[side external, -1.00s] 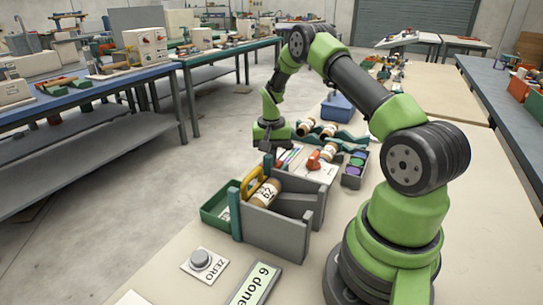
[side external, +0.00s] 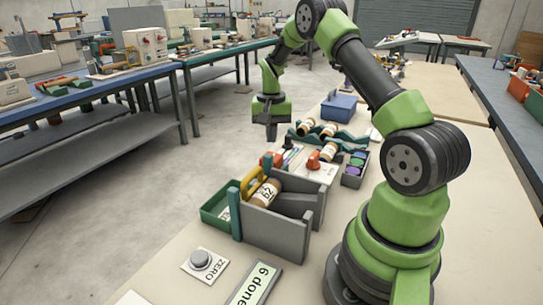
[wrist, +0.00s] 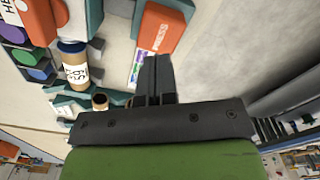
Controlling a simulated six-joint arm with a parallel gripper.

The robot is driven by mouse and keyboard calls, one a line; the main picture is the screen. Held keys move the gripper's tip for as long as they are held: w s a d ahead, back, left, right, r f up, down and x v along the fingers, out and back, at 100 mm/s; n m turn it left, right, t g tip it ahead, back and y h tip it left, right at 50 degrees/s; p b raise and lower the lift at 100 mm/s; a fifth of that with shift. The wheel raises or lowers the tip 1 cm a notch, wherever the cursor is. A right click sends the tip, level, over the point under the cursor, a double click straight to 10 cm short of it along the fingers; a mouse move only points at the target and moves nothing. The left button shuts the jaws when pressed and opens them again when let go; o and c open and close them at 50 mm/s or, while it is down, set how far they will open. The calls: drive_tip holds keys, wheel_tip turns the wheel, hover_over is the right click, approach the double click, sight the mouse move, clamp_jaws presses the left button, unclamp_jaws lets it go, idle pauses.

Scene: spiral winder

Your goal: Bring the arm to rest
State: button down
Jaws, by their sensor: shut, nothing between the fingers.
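My gripper (side external: 271,135) is shut and empty. It hangs pointing down in the air, above and beyond the winder fixture, in the side view. In the wrist view its two dark fingers (wrist: 154,80) lie together with nothing between them. The grey winder frame (side external: 275,228) stands on the bench. A brown roll with a white label (side external: 264,192) lies in it, beside a yellow handle (side external: 250,182). A display (side external: 254,286) reads "6 done".
A ZERO button (side external: 201,259) sits at the bench front. Several labelled rolls rest on a teal wavy rack (side external: 345,138). A blue box (side external: 338,107) stands farther back.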

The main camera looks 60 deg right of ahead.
drive_tip(key=shift+r, duration=0.7)
drive_tip(key=s+a+r+n+t, duration=0.2)
drive_tip(key=a+r+n+t, duration=0.1)
drive_tip(key=a+r, duration=1.1)
drive_tip(key=s+a+r+n+t+y, duration=0.1)
drive_tip(key=s+a+r+n+t, duration=0.1)
drive_tip(key=s+a, duration=0.3)
drive_tip(key=s+a+r+n+t+y, duration=0.1)
drive_tip(key=s+a+r+n+t, duration=0.1)
drive_tip(key=s+a, duration=0.4)
drive_tip(key=s+r+n, duration=0.1)
drive_tip(key=s, duration=0.3)
drive_tip(key=shift+s+a, duration=0.15)
drive_tip(key=shift+s, duration=0.25)
drive_tip(key=shift+r, duration=0.1)
